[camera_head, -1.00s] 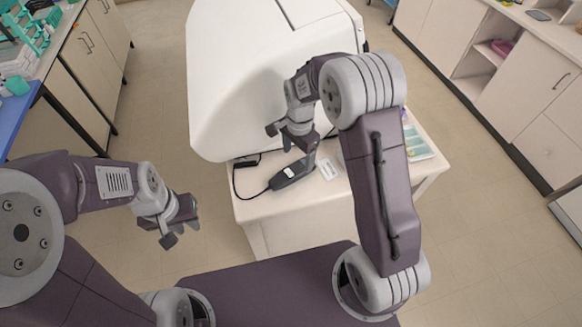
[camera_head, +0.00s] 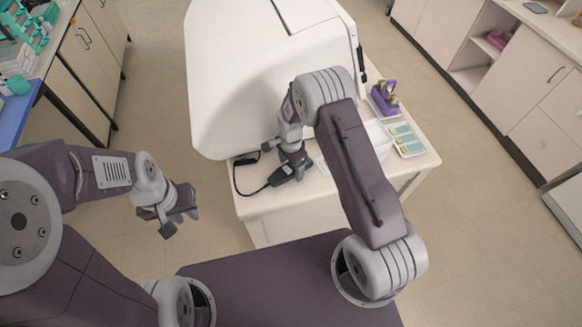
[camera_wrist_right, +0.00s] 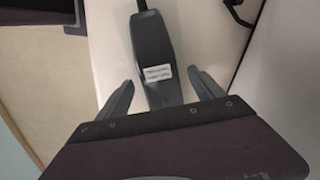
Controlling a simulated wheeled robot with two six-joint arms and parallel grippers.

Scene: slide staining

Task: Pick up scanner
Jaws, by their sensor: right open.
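The dark grey scanner (camera_head: 280,175) lies on the pale table in front of the large white machine, its cable running off to the left. In the right wrist view the scanner (camera_wrist_right: 152,50) has a white label on its body and lies between the fingers, with gaps at both sides. My right gripper (camera_head: 291,170) is open and low over the scanner, partly covering it in the head view. Its two fingers also show in the right wrist view (camera_wrist_right: 163,92). My left gripper (camera_head: 178,213) hangs over the floor at the left, away from the table; its fingers seem apart.
The white machine (camera_head: 240,80) fills the back of the table. A tray of pale green items (camera_head: 407,140) and a purple holder (camera_head: 384,97) stand at the table's right. The table's front edge (camera_head: 270,214) is clear.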

